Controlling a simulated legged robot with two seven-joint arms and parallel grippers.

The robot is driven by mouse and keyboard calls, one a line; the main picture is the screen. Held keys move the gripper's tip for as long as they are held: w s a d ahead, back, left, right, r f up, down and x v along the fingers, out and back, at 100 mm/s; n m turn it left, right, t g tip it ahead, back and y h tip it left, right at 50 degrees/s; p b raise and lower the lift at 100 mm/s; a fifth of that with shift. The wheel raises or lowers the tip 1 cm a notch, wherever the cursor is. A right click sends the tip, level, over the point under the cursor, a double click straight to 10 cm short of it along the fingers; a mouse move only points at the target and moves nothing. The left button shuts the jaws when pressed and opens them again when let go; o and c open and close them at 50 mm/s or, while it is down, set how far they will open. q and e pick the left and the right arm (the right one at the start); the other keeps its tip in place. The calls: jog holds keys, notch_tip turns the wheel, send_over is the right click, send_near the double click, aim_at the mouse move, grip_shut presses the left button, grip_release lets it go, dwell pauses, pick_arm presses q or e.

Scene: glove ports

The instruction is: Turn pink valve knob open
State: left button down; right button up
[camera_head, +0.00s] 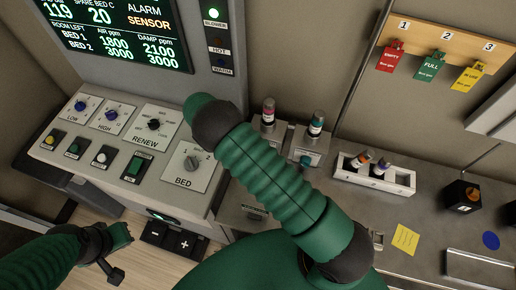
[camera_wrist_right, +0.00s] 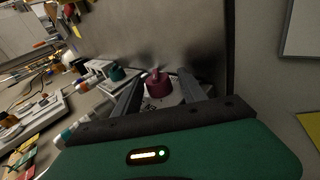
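The pink valve knob (camera_wrist_right: 158,84) shows in the right wrist view, on a light plate below a grey metal wall. My right gripper (camera_wrist_right: 161,75) is open, with one finger on each side of the knob. Gaps seem to show between fingers and knob, but I cannot tell whether either touches. In the head view my right arm hides the pink knob and the right gripper. A teal knob (camera_head: 307,161) sits on the neighbouring valve unit; it also shows in the wrist view (camera_wrist_right: 117,73). My left gripper (camera_head: 120,252) is open and empty at the lower left.
A control panel (camera_head: 110,178) with knobs and buttons stands at the left under a screen (camera_head: 120,30). A white rack (camera_head: 375,176) with vials stands right of the valves. A black box (camera_head: 461,195) and a yellow note (camera_head: 405,239) lie on the grey bench (camera_head: 345,215). Tags hang above.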

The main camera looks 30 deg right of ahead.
jog(key=shift+o, duration=0.2)
jog(key=shift+w+a+r, duration=0.2)
jog(key=shift+a+r, duration=0.05)
jog(key=b+v, duration=0.3)
jog(key=v, duration=0.7)
jog(key=shift+w+a, duration=0.3)
jog(key=shift+w, duration=0.05)
jog(key=v, duration=0.5)
jog(key=shift+r+p, duration=0.3)
jog(key=shift+p, duration=0.1)
